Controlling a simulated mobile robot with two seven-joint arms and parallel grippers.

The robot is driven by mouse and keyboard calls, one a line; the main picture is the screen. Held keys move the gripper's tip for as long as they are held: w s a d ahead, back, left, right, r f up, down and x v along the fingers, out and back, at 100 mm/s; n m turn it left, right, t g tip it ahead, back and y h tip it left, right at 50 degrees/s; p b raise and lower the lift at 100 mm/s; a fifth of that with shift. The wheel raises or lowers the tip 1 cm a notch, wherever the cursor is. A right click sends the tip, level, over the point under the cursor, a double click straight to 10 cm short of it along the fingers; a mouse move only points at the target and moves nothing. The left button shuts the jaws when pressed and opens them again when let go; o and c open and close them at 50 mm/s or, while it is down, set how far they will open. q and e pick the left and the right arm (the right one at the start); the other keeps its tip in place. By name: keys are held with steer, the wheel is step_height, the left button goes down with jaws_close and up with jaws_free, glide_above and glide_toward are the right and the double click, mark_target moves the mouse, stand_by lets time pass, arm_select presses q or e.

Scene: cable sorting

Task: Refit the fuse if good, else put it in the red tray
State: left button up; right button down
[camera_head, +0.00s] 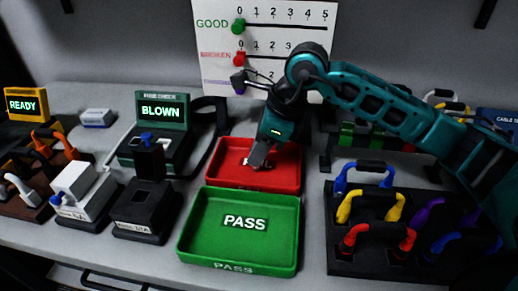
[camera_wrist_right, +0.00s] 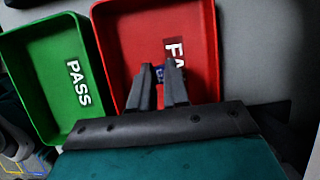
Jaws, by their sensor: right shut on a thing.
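My right gripper (camera_head: 259,156) reaches down into or just over the red tray (camera_head: 221,182). In the right wrist view its fingers (camera_wrist_right: 161,84) are shut on a small dark-blue fuse (camera_wrist_right: 160,73), which shows only as a sliver between the tips. I cannot tell whether the fuse touches the tray floor. The fuse checker (camera_head: 162,112) at the left reads BLOWN in green. My left gripper is not in view.
The green PASS tray (camera_head: 191,230) is empty, directly in front of the red one. Fuse holder blocks (camera_head: 147,210) stand to its left. A black rack (camera_head: 385,268) with coloured cable handles is at the right. A GOOD/BROKEN tally board (camera_head: 280,15) hangs behind.

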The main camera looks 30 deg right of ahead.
steer(key=shift+c, duration=2.4)
jaws_free()
steer(key=shift+r+p, duration=2.8)
steer(key=shift+r, duration=1.25)
steer(key=shift+s+f, duration=0.1)
